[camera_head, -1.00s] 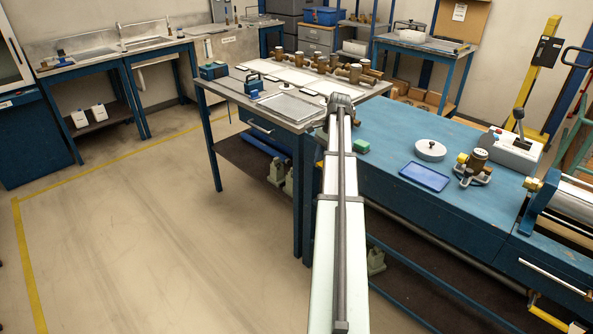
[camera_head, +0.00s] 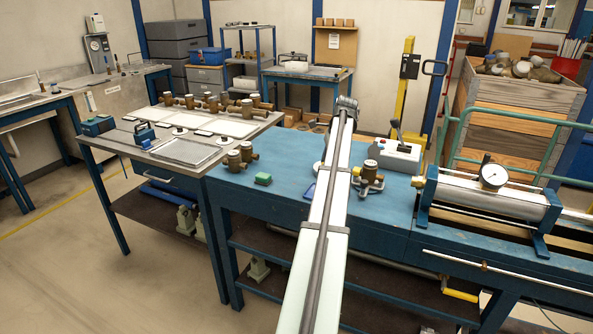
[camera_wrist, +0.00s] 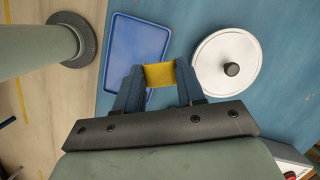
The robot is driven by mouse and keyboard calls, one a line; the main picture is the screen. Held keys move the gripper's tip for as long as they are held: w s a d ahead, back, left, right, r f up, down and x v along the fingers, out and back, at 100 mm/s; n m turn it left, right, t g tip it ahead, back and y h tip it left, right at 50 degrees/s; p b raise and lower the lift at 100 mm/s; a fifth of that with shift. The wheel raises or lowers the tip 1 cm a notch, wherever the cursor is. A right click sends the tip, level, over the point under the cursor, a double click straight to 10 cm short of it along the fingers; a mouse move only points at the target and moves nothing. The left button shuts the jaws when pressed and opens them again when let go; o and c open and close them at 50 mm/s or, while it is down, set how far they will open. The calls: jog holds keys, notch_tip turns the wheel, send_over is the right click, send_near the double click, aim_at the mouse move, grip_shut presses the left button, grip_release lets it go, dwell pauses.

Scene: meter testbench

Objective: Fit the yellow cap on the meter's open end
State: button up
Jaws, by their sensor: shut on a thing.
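My gripper (camera_wrist: 160,77) is shut on the yellow cap (camera_wrist: 160,75), a small block between its two blue-grey fingertips in the wrist view. Below it in that view are the blue tray (camera_wrist: 136,42) and a white disc with a black knob (camera_wrist: 226,66). In the head view my arm hides the gripper and cap. The meter (camera_head: 370,170), a brass body with a dark top, stands upright in a pale clamp on the blue bench, just right of my arm. Its open end cannot be made out. The cap is apart from the meter.
A silver cylinder rig with a gauge (camera_head: 490,192) stands at right. My arm covers most of the tray.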

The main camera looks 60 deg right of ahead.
aim_at(383, 175)
jog(key=shift+s+d+r+m+t+h, duration=0.2)
jog(key=shift+s+d+m, duration=0.9)
jog(key=shift+s, duration=2.1)
jog(key=shift+s+d+r+m+h, duration=0.25)
jog(key=shift+s+d+m, duration=0.75)
jog(key=shift+s, duration=2.25)
jog(key=shift+s+d+r+m+t+h, duration=0.2)
jog(key=shift+s+d+m, duration=0.9)
jog(key=shift+s, duration=2.1)
jog(key=shift+n, duration=0.4)
jog(key=shift+d+f, duration=0.2)
jog(key=shift+f, duration=0.95)
jog(key=shift+d+f, duration=0.15)
jog(key=shift+f, duration=0.95)
jog(key=o, duration=1.3)
